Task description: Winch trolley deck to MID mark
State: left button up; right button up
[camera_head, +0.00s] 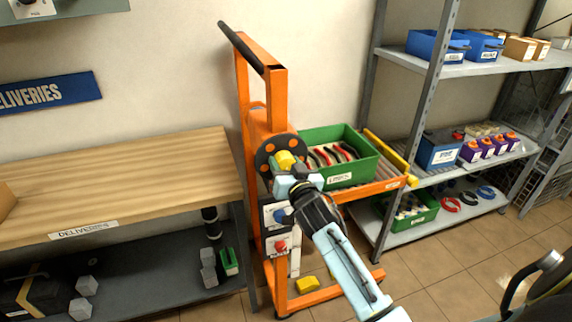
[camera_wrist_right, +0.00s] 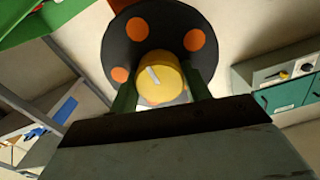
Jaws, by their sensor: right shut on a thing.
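The orange winch trolley (camera_head: 277,105) stands against the wall, right of the deliveries bench. Its deck (camera_head: 384,189) carries a green crate (camera_head: 369,166) of red and black cable-like items. The black winch wheel with orange dots (camera_head: 265,160) is on the trolley's side and fills the top of the right wrist view (camera_wrist_right: 125,45). My right gripper (camera_head: 287,168) is shut on the wheel's yellow knob (camera_wrist_right: 161,78), with a green finger on each side of it. A MID mark cannot be made out. My left gripper is not in view.
A wooden bench (camera_head: 120,175) with a DELIVERIES label is at the left. A grey shelf rack (camera_head: 405,150) with bins stands right of the trolley. A yellow block (camera_head: 307,284) lies low by the trolley's base.

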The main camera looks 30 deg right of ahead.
jog(key=shift+n, duration=0.3)
jog(key=n+p, duration=0.1)
jog(key=n, duration=0.1)
jog(key=shift+n+p, duration=0.3)
jog(key=shift+p, duration=0.1)
jog(key=shift+n+p, duration=0.5)
jog(key=shift+n, duration=1.2)
jog(key=o, duration=1)
jog(key=shift+s, duration=0.15)
jog(key=v, duration=1.3)
jog(key=shift+a, duration=0.15)
